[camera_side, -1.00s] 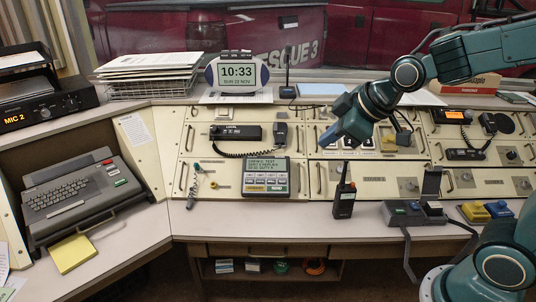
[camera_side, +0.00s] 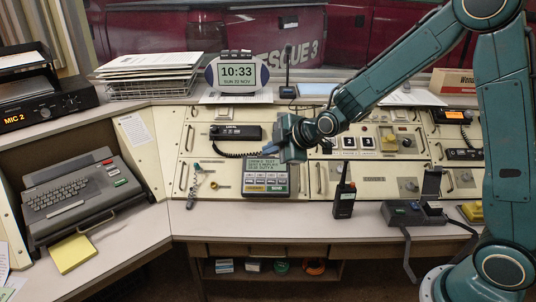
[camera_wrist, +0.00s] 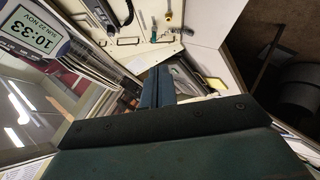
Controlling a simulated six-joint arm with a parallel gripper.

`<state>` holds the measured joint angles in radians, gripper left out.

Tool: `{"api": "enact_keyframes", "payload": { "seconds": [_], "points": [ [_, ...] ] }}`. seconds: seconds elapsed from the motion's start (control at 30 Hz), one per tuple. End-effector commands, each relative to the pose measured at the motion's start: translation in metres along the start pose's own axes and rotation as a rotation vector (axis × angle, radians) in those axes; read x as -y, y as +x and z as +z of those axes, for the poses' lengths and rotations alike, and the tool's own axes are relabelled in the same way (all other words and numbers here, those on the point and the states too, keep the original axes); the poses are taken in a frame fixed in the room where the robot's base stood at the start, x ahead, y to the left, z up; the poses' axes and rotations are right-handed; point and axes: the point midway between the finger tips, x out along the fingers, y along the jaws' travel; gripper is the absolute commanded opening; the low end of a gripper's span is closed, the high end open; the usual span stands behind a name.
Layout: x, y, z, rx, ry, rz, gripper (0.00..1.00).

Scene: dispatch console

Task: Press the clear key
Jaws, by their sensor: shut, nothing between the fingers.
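A grey alarm panel (camera_side: 266,178) with a pale green text screen and rows of small keys stands on the sloped console face. Its key labels are too small to read, so I cannot tell which is the clear key. My gripper (camera_side: 268,150) is shut and empty, with its blue fingers pointing left and down at the panel's upper edge. From the side view I cannot tell whether they touch it. In the wrist view the shut fingers (camera_wrist: 158,86) lie side by side, and the panel is not clearly made out there.
A black radio unit (camera_side: 235,132) with a coiled cord sits just above the panel. A handheld radio (camera_side: 344,192) stands upright to its right. A clock (camera_side: 237,73) stands behind, and a keyboard terminal (camera_side: 80,195) lies at the left. The desk strip before the panel is clear.

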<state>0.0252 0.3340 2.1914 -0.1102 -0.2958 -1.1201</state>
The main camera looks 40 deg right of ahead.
Motion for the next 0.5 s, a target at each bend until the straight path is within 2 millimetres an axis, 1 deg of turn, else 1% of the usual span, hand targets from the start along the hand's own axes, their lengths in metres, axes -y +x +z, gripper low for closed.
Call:
{"api": "enact_keyframes", "payload": {
  "seconds": [0.03,0.1,0.5],
  "points": [
    [0.003,0.011,0.003,-0.004,-0.024,0.005,0.00],
    [0.004,0.023,0.005,-0.012,-0.061,0.019,0.00],
    [0.024,0.089,0.024,-0.042,-0.267,0.106,0.00]
  ]
}}
